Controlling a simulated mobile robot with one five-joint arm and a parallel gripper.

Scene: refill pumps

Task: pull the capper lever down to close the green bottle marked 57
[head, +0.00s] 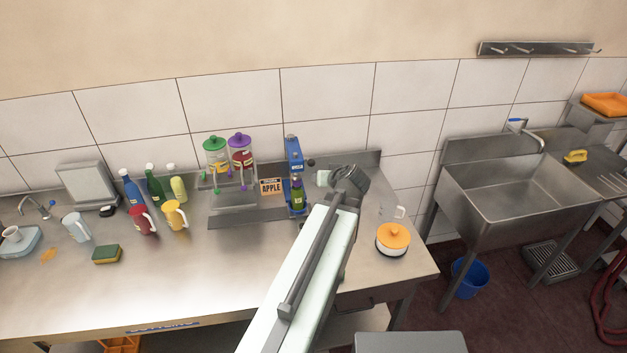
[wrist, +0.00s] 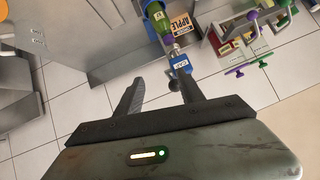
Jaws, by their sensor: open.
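The blue capper (head: 293,156) stands at the back of the steel counter. A green bottle (head: 297,196) stands upright in it; its label is too small to read. The capper's lever ends in a dark knob (head: 311,162), at the right of the capper's top. In the wrist view the capper (wrist: 180,65) and bottle (wrist: 166,28) appear upside down. There the knob (wrist: 175,86) shows between the fingers of my gripper (wrist: 163,84), which is open and empty. In the head view my gripper (head: 350,180) is right of the capper; its fingertips are hard to make out.
An APPLE sign (head: 271,186) and pump jars (head: 240,152) stand left of the capper. Farther left are several bottles, including another green one (head: 155,186), and jugs (head: 174,215). An orange-lidded pot (head: 393,238) stands at the right. The counter's front middle is clear.

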